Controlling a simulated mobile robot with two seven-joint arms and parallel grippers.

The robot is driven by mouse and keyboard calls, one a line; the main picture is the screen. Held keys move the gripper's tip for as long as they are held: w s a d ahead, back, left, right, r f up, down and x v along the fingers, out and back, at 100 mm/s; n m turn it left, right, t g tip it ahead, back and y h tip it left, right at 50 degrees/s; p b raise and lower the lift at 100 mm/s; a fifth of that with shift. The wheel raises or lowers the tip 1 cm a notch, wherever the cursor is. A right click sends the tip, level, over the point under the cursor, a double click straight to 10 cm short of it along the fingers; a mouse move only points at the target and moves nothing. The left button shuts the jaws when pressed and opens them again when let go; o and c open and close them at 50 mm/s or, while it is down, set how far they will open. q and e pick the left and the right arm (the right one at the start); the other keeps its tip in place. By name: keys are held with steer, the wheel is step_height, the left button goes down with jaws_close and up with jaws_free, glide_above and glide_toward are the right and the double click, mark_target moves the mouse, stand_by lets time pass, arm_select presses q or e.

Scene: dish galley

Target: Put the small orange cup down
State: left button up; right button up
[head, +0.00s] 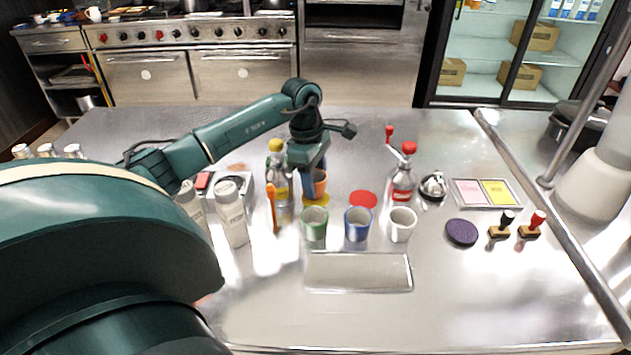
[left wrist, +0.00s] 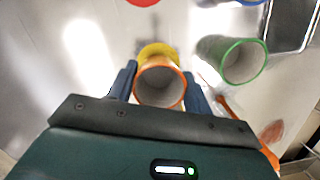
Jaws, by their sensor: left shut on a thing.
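The small orange cup (head: 320,184) is between the fingers of my left gripper (head: 313,187), which is shut on it. In the left wrist view I look into the open mouth of the orange cup (left wrist: 160,86), with a finger of the left gripper (left wrist: 160,84) on each side. A yellow disc (head: 317,201) lies on the counter directly under or just by the cup; it also shows past the cup's rim in the left wrist view (left wrist: 157,49). I cannot tell whether the cup touches it. My right gripper is not in view.
A red disc (head: 363,199) lies right of the yellow one.

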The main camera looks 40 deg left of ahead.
arm_select(q)
steer(key=shift+f, duration=0.7)
steer(key=shift+f, duration=0.15)
steer(key=o, duration=1)
step_height(320, 180, up, 12)
steer(key=a+b, duration=0.1)
steer(key=shift+s+a, duration=0.25)
steer(key=shift+a, duration=0.1)
steer(key=shift+s+d, duration=0.1)
